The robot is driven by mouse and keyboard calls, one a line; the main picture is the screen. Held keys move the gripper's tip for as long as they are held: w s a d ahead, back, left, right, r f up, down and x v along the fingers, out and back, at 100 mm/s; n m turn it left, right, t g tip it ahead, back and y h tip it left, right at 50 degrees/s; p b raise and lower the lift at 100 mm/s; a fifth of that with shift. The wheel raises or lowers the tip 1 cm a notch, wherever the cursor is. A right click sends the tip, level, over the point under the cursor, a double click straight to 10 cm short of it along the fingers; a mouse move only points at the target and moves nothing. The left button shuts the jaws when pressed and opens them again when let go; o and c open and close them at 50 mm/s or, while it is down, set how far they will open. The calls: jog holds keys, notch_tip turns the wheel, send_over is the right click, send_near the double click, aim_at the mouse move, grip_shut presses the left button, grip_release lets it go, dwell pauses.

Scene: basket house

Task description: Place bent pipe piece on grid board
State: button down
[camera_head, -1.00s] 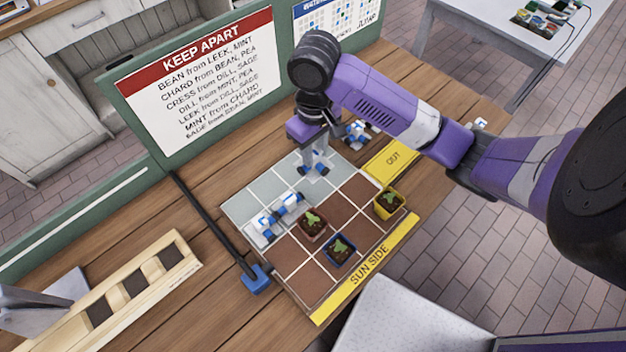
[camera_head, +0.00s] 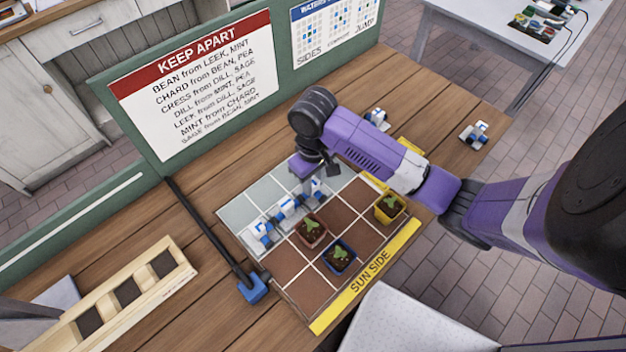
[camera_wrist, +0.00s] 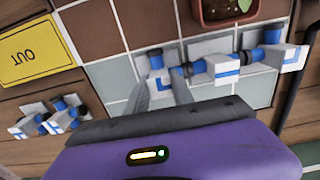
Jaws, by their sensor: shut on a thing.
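My gripper (camera_head: 310,188) is shut on a white and blue bent pipe piece (camera_head: 318,192), low over the pale grey-green cells of the grid board (camera_head: 238,213). In the wrist view the held piece (camera_wrist: 150,62) shows at my fingertips (camera_wrist: 160,95), close beside another pipe piece (camera_wrist: 215,69). I cannot tell whether they touch, or whether the held piece rests on the board. Two pipe pieces lie on the pale cells to the left in the head view, a middle one (camera_head: 289,208) and an end one (camera_head: 262,233). My fingers partly hide the held piece.
Potted seedlings stand on brown cells: a red pot (camera_head: 311,231), a blue pot (camera_head: 339,257) and a yellow pot (camera_head: 389,208). Loose pipe pieces lie on the table at the back (camera_head: 377,118) and right (camera_head: 474,133). A black pipe with a blue end (camera_head: 252,287) meets the board's left side.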

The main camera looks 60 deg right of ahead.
jog(key=shift+f, duration=0.15)
jog(key=c, duration=1.1)
grip_release()
